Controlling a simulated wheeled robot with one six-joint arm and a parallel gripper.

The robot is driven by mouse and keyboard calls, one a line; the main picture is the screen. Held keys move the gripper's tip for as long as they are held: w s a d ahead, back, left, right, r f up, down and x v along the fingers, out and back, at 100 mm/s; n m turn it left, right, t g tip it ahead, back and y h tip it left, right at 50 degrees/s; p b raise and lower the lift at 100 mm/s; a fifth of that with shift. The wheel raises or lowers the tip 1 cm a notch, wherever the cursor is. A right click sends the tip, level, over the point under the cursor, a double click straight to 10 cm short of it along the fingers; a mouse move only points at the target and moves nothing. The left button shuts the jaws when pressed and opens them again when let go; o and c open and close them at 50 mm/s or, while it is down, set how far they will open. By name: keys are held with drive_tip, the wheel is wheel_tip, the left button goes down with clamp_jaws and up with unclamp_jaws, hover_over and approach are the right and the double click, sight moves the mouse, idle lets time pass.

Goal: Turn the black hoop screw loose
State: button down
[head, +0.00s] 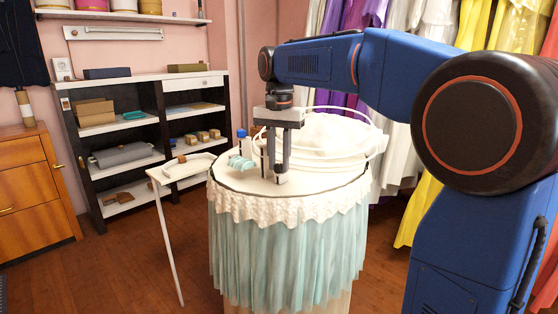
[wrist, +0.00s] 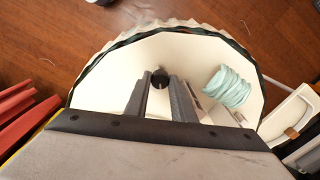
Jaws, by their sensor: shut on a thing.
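The black hoop screw (wrist: 160,77) shows as a round dark knob between my fingertips in the wrist view. My gripper (wrist: 159,88) points down over the round white table top and is shut on the screw. In the head view my gripper (head: 276,178) is at the near part of the table top, and its fingers hide the screw. The dark hoop (wrist: 108,46) runs around the rim of the table top, above a white ruffle and a pale aqua skirt (head: 285,250).
A pale aqua scrunched cloth (wrist: 228,87) lies right of my fingers in the wrist view. A blue-capped bottle (head: 241,134) and a white hooped bundle (head: 335,138) stand close behind my gripper. A small white side table (head: 182,170) is at the left.

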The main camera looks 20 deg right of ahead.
sight(281, 166)
idle(0.5)
drive_tip(key=c, duration=1.5)
unclamp_jaws()
drive_tip(key=shift+r, duration=0.1)
wheel_tip(281, 166, up, 17)
drive_tip(key=shift+r, duration=0.15)
drive_tip(key=s+d+f+n+t, duration=0.1)
drive_tip(key=s+d+f+n, duration=0.1)
drive_tip(key=s+f, duration=0.8)
drive_tip(key=s+d+f+n+t, duration=0.2)
drive_tip(key=s+f+n, duration=0.1)
drive_tip(key=s+f, duration=0.7)
drive_tip(key=s+d+f+n+t, duration=0.1)
drive_tip(key=s+d+f+n, duration=0.1)
drive_tip(key=s+f, duration=0.9)
drive_tip(key=shift+d+f+n+t, duration=0.15)
drive_tip(key=shift+d+f+t, duration=0.1)
drive_tip(key=shift+f, duration=1.25)
drive_tip(key=shift+d+f+n+t, duration=0.15)
drive_tip(key=shift+d+f, duration=0.1)
drive_tip(key=shift+f, duration=1.25)
